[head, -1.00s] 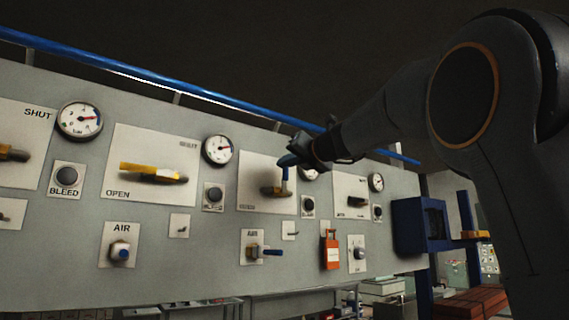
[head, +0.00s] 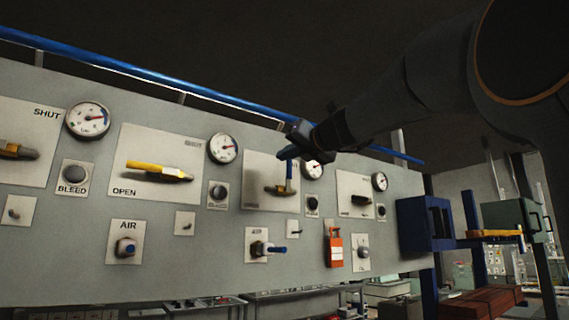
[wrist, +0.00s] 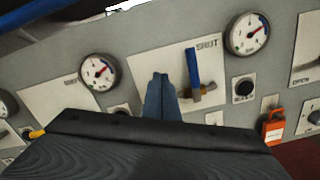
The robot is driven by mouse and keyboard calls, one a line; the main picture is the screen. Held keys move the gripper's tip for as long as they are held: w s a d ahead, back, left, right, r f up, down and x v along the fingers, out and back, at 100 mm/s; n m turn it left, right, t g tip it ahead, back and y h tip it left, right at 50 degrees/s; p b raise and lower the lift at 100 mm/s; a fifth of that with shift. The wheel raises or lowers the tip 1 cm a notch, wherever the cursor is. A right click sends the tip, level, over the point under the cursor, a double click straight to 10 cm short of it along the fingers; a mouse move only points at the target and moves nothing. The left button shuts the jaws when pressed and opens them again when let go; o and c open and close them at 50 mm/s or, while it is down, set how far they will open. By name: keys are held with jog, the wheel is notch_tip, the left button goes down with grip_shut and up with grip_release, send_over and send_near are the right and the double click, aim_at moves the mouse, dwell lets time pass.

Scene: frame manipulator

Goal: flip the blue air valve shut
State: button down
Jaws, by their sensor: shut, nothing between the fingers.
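A brass valve with an upright blue lever (head: 289,172) sits on a white plate in the middle of the panel. The wrist view shows its blue lever (wrist: 191,66) beside the word SHUT. My gripper (head: 284,154) is shut and empty close to the lever's upper end. In the wrist view my blue fingertips (wrist: 161,78) show left of the lever; contact is unclear.
A yellow-handled valve (head: 150,168) lies level beside OPEN. Round gauges (head: 223,148) and black BLEED knobs (head: 73,174) line the panel (head: 60,270). An orange padlock-like tag (head: 334,250) hangs lower right. A blue rail (head: 120,68) runs along the panel's top.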

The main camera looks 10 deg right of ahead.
jog(key=b+v, duration=0.2)
jog(key=v, duration=0.4)
jog(key=shift+s, duration=0.4)
jog(key=shift+d+r, duration=0.1)
jog(key=w+f+n+g+h+b, duration=0.2)
jog(key=f+n+g, duration=0.35)
jog(key=f, duration=1.75)
jog(key=w+f+n+g+h+b, duration=0.15)
jog(key=f+n, duration=0.75)
jog(key=f, duration=1.3)
jog(key=s+f+n+g+h+b, duration=0.1)
jog(key=s+f+n+g, duration=0.2)
jog(key=s+f+n, duration=0.4)
jog(key=s+f+n+g+h+b, duration=0.1)
jog(key=s+f+n+g, duration=0.2)
jog(key=f, duration=1.6)
jog(key=s+f+n+g+h+b, duration=0.1)
jog(key=s+f+n+g+b, duration=0.1)
jog(key=s+f+n, duration=1)
jog(key=shift+s+f+g, duration=0.5)
jog(key=shift+s+f, duration=0.15)
jog(key=shift+s, duration=0.55)
